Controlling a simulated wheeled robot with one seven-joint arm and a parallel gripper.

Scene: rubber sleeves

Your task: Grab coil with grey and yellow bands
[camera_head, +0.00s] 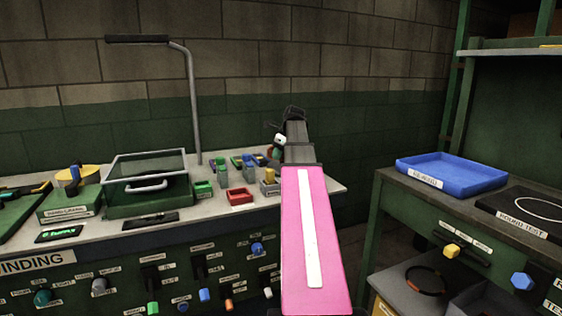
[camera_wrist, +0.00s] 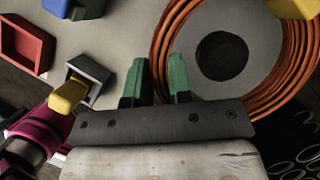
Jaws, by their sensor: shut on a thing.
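An orange coil of several thin turns (camera_wrist: 168,40) shows at the right of the wrist view. A yellow piece (camera_wrist: 295,8) overlaps its upper right side and may be a band; I cannot make out a grey band. My gripper (camera_wrist: 160,78) has green fingertips on either side of the coil's left edge and is shut on it.
Near the gripper are a grey block with a yellow part (camera_wrist: 92,75), a red tray (camera_wrist: 25,50) and a blue piece (camera_wrist: 60,8). In the head view, a glass-lidded box (camera_head: 145,175) stands left, and a blue tray (camera_head: 452,172) sits on the right bench.

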